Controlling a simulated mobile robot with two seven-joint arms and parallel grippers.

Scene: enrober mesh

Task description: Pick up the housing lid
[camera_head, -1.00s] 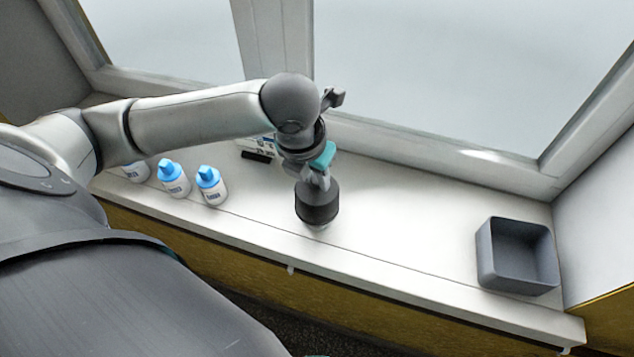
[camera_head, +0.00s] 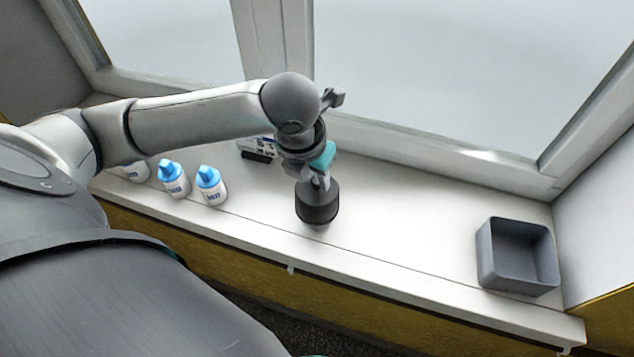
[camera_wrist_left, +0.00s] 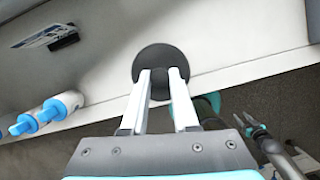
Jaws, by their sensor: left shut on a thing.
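The housing lid (camera_head: 317,205) is a dark grey round piece near the front edge of the white sill. In the left wrist view the lid (camera_wrist_left: 161,57) shows as a dark disc with a raised knob in its middle. My left gripper (camera_head: 319,182) comes down on it from above. Its two pale fingers (camera_wrist_left: 160,84) are shut on the knob. A small grey patch shows under the lid; I cannot tell whether the lid touches the sill. My right gripper (camera_wrist_left: 248,119) shows at the lower right of the left wrist view, with its fingers apart.
A grey open bin (camera_head: 517,257) stands at the sill's right end. White bottles with blue caps (camera_head: 210,185) stand on the left. A small printed box (camera_head: 257,148) is behind my left wrist. The sill (camera_head: 410,230) between lid and bin is clear. Windows rise behind.

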